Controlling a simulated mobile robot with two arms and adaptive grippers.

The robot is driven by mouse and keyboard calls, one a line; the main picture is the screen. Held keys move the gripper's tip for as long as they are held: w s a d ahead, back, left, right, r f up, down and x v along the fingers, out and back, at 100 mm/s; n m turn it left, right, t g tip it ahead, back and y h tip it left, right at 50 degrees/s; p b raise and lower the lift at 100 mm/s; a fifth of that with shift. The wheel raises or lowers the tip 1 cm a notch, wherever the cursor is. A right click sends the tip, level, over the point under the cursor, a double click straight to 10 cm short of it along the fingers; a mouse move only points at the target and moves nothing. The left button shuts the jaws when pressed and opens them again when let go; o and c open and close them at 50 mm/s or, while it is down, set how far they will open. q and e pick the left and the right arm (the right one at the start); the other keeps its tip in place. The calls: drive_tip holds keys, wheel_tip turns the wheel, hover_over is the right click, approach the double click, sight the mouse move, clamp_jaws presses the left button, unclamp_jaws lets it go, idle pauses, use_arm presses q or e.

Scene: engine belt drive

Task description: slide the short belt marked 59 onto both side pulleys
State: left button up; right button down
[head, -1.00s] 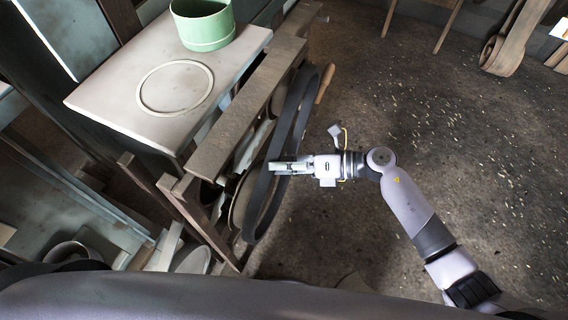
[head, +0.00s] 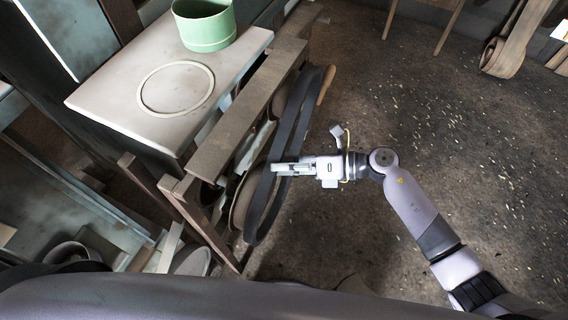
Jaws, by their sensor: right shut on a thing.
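The dark belt (head: 290,128) is a long, narrow loop standing on edge along the side of the machine bench. My right gripper (head: 276,168) is shut on the belt's outer run, near its middle. A large side pulley (head: 240,203) shows partly behind the lower end of the belt. A smaller round part, perhaps the other pulley (head: 278,101), is mostly hidden by the belt and the wooden rail. I cannot tell whether the belt sits on either pulley. The 59 mark cannot be read. My left gripper is out of view.
A wooden rail (head: 240,112) runs above the pulleys. The light bench top (head: 120,110) carries a pale ring (head: 146,103) and a green pot (head: 205,32). A wooden handle (head: 326,85) sticks out near the belt's far end.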

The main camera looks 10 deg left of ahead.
sight(268, 160)
drive_tip(key=shift+a+r, duration=0.1)
drive_tip(key=shift+a, duration=0.05)
drive_tip(key=shift+w+a, duration=0.2)
drive_tip(key=shift+a, duration=0.35)
drive_tip(key=shift+w+a, duration=0.2)
drive_tip(key=shift+a, duration=0.3)
drive_tip(key=shift+w+a+b, duration=0.15)
drive_tip(key=shift+a+b, duration=0.1)
drive_tip(key=shift+a, duration=0.25)
drive_tip(key=shift+w+a+b, duration=0.15)
drive_tip(key=shift+a+b, duration=0.05)
drive_tip(key=shift+a, duration=0.3)
drive_tip(key=shift+f+b, duration=0.3)
drive_tip(key=shift+f, duration=0.05)
